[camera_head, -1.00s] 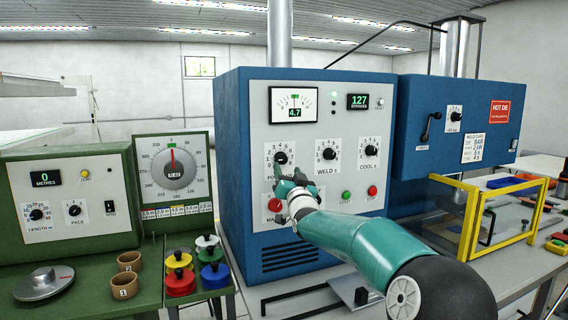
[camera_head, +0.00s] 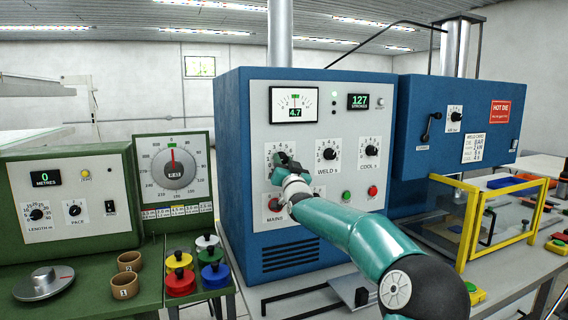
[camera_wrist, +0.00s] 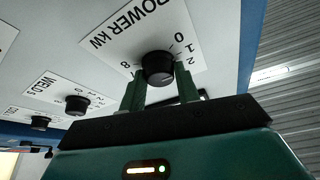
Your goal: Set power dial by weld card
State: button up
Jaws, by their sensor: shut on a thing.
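The power dial (camera_wrist: 158,66) is a black knob on a white plate marked POWER kW, with figures 0, 1, 2 and 8 legible in the wrist view. My gripper (camera_wrist: 160,85) has its two green fingers on either side of this knob and is shut on it. In the head view my gripper (camera_head: 284,161) covers most of the knob at the upper left of the blue welder's panel. The weld card (camera_head: 473,148) is a white sheet on the blue press at right; its lines are too small to read surely.
The weld dial (camera_head: 329,154) and cool dial (camera_head: 370,151) sit right of the power dial. A yellow-framed guard (camera_head: 470,215) stands at right.

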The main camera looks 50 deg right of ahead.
jog(key=shift+m, duration=0.6)
jog(key=m+g+h, duration=0.1)
jog(key=m, duration=0.2)
jog(key=shift+w+a+r, duration=0.1)
jog(key=shift+a, duration=0.05)
jog(key=shift+m+g+h, duration=0.4)
jog(key=shift+m+g, duration=0.6)
jog(key=shift+m, duration=0.9)
jog(key=o, duration=1)
